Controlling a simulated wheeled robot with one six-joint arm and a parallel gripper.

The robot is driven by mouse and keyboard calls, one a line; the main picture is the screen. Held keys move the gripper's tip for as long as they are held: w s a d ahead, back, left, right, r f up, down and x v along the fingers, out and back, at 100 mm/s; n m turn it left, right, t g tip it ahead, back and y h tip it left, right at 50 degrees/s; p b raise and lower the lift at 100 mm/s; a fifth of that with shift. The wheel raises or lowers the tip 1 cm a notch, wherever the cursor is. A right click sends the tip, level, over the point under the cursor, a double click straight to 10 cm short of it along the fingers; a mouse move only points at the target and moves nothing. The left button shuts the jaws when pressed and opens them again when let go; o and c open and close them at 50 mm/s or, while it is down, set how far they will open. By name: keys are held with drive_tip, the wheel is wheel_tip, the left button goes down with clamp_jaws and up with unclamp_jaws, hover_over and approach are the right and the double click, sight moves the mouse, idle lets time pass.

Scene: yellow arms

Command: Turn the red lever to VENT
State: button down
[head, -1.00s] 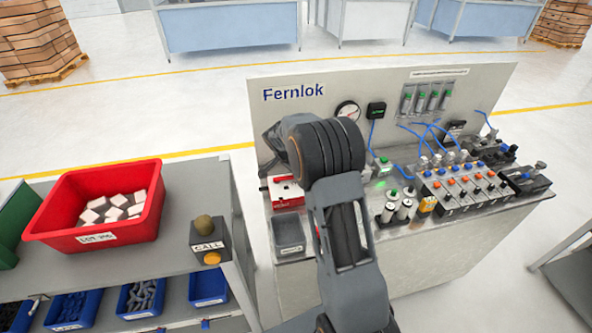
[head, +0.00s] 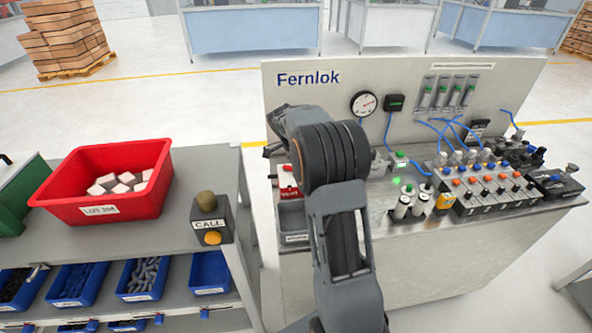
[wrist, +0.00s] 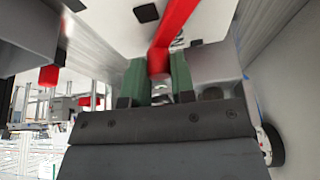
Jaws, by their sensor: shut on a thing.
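The red lever (wrist: 172,28) shows in the wrist view as a bar slanting from the top edge down between my green finger pads. My gripper (wrist: 158,64) is shut on it near its lower end. The grip's exact contact is partly hidden by the dark gripper body. In the head view, my arm covers the gripper and the lever. A red-and-white block (head: 288,180) shows just left of my arm on the Fernlok bench (head: 440,240). I cannot read a VENT mark or tell the lever's setting.
A grey tray (head: 292,222) sits at the bench's front left. Bottles, a yellow part and valve rows stand right of my arm, with blue hoses behind. A shelf with a red bin (head: 105,211) and a CALL box (head: 212,219) stands at left.

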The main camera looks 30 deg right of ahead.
drive_tip(key=a+m, duration=0.1)
drive_tip(key=m, duration=0.1)
drive_tip(key=s+a+m+g+b, duration=0.1)
drive_tip(key=shift+f+m+y, duration=0.15)
drive_tip(key=shift+m+y, duration=0.25)
drive_tip(key=a+m, duration=0.1)
drive_tip(key=m, duration=0.1)
drive_tip(key=shift+s+a+m+g+y, duration=0.2)
drive_tip(key=shift+a+m+g+y, duration=0.15)
drive_tip(key=shift+m+g+y, duration=0.05)
drive_tip(key=a+m+y+p, duration=0.1)
drive_tip(key=m, duration=0.2)
drive_tip(key=shift+a+g, duration=0.4)
drive_tip(key=shift+w+a+m+y+p, duration=0.2)
drive_tip(key=shift+a+m, duration=0.15)
drive_tip(key=shift+m, duration=0.15)
drive_tip(key=shift+w+a+m+y+p, duration=0.1)
drive_tip(key=shift+a+m+y, duration=0.15)
drive_tip(key=shift+m, duration=0.25)
drive_tip(key=shift+a, duration=0.1)
drive_tip(key=c, duration=1)
unclamp_jaws()
drive_tip(key=shift+o, duration=0.2)
drive_tip(key=shift+r, duration=0.2)
